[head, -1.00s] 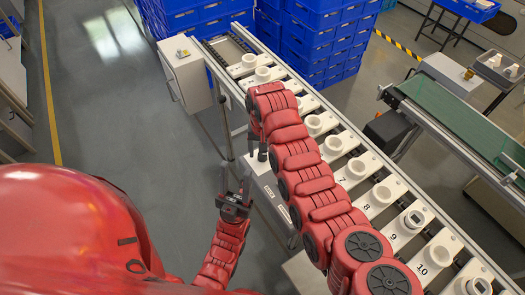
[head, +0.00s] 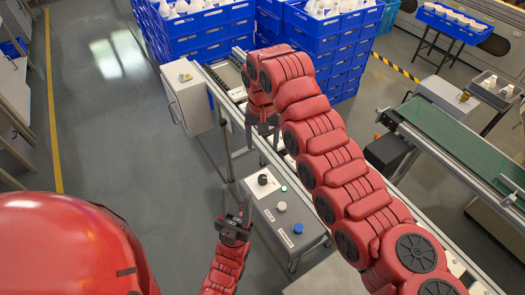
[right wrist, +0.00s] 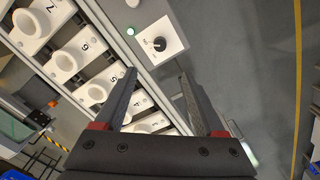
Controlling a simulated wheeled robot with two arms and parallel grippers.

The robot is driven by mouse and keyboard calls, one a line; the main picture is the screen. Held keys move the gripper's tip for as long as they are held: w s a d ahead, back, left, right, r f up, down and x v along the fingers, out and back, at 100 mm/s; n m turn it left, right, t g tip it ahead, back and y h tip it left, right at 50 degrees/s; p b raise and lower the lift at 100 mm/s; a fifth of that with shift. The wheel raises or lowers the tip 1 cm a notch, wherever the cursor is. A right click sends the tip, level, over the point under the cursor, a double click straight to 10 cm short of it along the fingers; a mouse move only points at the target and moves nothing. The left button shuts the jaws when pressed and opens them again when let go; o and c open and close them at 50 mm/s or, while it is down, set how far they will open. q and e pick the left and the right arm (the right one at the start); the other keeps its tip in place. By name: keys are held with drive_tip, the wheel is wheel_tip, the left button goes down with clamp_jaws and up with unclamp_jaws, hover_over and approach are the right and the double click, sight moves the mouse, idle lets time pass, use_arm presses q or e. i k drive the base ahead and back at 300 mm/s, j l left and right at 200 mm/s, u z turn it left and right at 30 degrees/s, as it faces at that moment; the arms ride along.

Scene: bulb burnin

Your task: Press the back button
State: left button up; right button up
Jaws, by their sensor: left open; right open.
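A grey control box (head: 262,210) stands beside the conveyor. On its top, from back to front, are a black knob (head: 263,180) on a white plate, a pale grey button (head: 281,206) and a blue button (head: 298,228). A small green lamp (head: 284,188) is beside the knob. The button labels are too small to read. My right gripper (head: 262,130) is open and empty, behind the box in the head view. In the right wrist view the knob (right wrist: 159,44) lies beyond the open fingers (right wrist: 155,85). My left gripper (head: 236,222) is open and empty, left of the box.
The conveyor carries numbered white sockets (right wrist: 76,61), mostly hidden by my right arm in the head view. A white cabinet (head: 187,98) stands at its far end. Blue crates (head: 205,45) are stacked behind. A green belt (head: 460,145) is at right. Floor at left is clear.

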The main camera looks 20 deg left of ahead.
sight(281, 206)
drive_tip(key=k, duration=1)
